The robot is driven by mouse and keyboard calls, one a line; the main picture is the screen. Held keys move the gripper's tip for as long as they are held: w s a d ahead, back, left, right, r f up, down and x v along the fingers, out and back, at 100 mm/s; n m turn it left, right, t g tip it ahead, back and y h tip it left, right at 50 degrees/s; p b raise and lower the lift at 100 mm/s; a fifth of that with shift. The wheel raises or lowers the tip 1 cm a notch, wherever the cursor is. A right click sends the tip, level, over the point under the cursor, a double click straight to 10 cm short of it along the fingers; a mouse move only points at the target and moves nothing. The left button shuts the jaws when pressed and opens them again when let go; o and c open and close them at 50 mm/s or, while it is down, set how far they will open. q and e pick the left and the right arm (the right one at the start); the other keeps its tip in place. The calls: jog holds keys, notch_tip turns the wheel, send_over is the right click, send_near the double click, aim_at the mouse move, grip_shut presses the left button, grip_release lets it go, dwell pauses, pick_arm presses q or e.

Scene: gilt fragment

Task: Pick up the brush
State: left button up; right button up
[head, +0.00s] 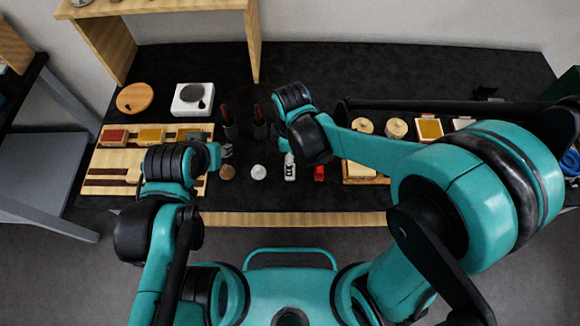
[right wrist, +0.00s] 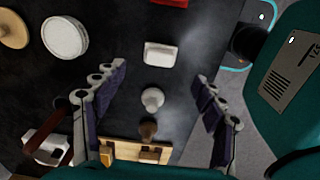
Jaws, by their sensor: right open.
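Two brown-handled tools stand upright in dark holders, the left one (head: 226,116) and the right one (head: 258,113) in the head view; I cannot tell which is the brush. Their lower ends are hidden. One brown handle (right wrist: 66,146) also shows at the lower left of the right wrist view, outside the fingers. My right gripper (right wrist: 160,88) is open and empty, its fingers wide apart above the black table. In the head view its fingers are mostly hidden by its arm. My left gripper (head: 226,151) is near the wooden palette tray (head: 103,188); its jaws are unclear.
A white knob (right wrist: 152,99), a brown knob (right wrist: 148,128) and a white block (right wrist: 160,53) stand along the table's front edge, with a red item (head: 320,172) beside them. A white slab (head: 186,108) and wooden disc (head: 134,97) lie behind. A wooden shelf (head: 105,45) stands at the back.

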jog(key=shift+a+f, duration=0.35)
jog(key=shift+n, duration=0.3)
jog(key=f+b, duration=0.1)
jog(key=f, duration=0.1)
jog(key=f+b, duration=0.1)
jog(key=f, duration=0.2)
jog(key=f+b, duration=0.1)
jog(key=f, duration=0.1)
jog(key=shift+w+d+f, duration=0.15)
jog(key=shift+d+f, duration=0.2)
jog(key=shift+f, duration=0.05)
jog(key=c, duration=1.2)
